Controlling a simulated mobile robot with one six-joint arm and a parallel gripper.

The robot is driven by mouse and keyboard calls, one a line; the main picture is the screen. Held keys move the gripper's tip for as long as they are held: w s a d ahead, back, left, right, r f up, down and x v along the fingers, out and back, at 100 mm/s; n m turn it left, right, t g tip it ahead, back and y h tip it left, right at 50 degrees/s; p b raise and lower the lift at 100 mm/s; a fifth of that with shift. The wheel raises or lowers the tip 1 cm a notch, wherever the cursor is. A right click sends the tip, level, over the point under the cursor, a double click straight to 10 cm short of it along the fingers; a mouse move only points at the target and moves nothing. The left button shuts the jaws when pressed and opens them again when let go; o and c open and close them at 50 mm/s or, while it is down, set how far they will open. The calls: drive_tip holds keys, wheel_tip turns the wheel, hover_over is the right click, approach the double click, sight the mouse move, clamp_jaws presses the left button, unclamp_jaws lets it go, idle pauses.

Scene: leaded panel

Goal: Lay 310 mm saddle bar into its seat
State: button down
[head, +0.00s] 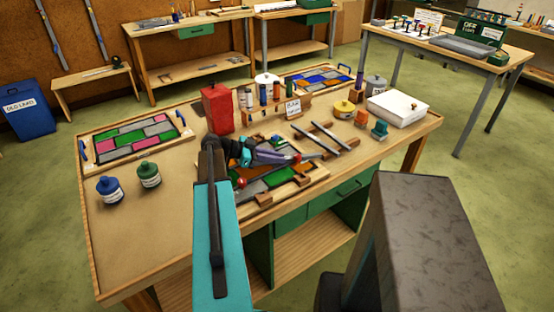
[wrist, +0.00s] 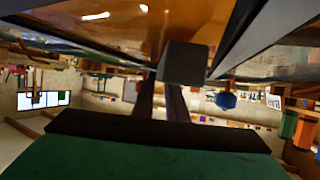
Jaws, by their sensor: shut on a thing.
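The leaded panel (head: 283,176) lies in a wooden frame near the front of the bench, with green, orange and grey glass. My gripper (head: 294,159) is low over its far part, and my arm hides much of its left side. In the wrist view, my gripper (wrist: 160,98) is shut on a dark grey bar (wrist: 184,62), seen nearly end-on, close to glossy orange glass (wrist: 150,22). I cannot tell whether the bar touches the panel or sits in a seat. Two more grey bars (head: 332,138) lie side by side on wooden supports right of the panel.
A red container (head: 218,108), a rack of small bottles (head: 262,112) and a white box (head: 397,105) stand behind. Blue (head: 109,189) and green (head: 148,174) jars and a second glass panel (head: 137,137) are at left. The bench's front left is clear.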

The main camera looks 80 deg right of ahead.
drive_tip(key=shift+s+a+f, duration=0.1)
drive_tip(key=shift+a+f, duration=0.05)
drive_tip(key=shift+f, duration=0.35)
drive_tip(key=c, duration=1.8)
unclamp_jaws()
drive_tip(key=shift+f, duration=0.1)
drive_tip(key=shift+o, duration=0.2)
drive_tip(key=shift+r, duration=0.3)
drive_tip(key=shift+r+p, duration=0.45)
drive_tip(key=shift+p, duration=0.5)
drive_tip(key=b+v, duration=0.2)
drive_tip(key=v, duration=0.3)
drive_tip(key=b+v, duration=0.2)
drive_tip(key=v, duration=0.4)
drive_tip(key=shift+w+d, duration=0.2)
drive_tip(key=shift+w+a+r, duration=0.2)
drive_tip(key=shift+w+r, duration=0.1)
drive_tip(key=shift+w, duration=0.05)
